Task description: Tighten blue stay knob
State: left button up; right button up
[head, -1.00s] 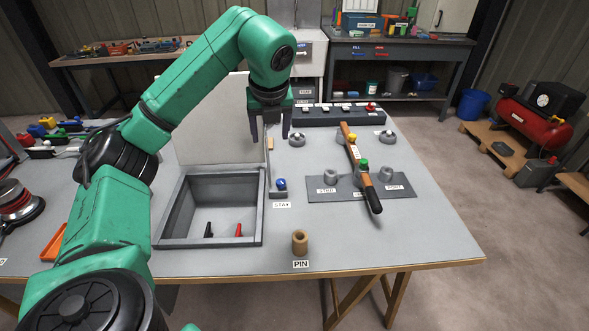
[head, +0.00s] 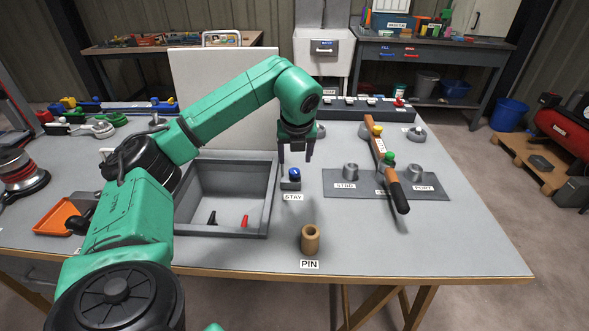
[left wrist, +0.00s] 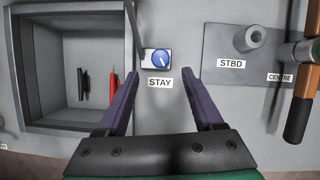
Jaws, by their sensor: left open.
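The blue stay knob (head: 294,174) sits on a small grey base on the bench, just behind the STAY label (head: 293,197). In the left wrist view the knob (left wrist: 161,58) shows from above with a white line on its face, beyond the STAY label (left wrist: 160,83). My left gripper (head: 295,158) points down just above the knob in the head view, open and empty. In the left wrist view its fingers (left wrist: 160,75) are spread, one on each side of the knob and label. Contact with the knob does not show. My right gripper is not in view.
A grey open bin (head: 270,200) with a black and a red item is left of the knob. A pale upright panel (head: 215,85) stands behind it. A plate (head: 335,187) with posts and a wood-handled tool (head: 396,190) is right. A tan pin holder (head: 310,238) stands in front.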

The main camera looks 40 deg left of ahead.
aim_at(294, 171)
pick_arm(q)
jog(key=x, duration=0.6)
jog(key=shift+w+a+f, duration=0.1)
jog(key=shift+f, duration=0.25)
grip_shut()
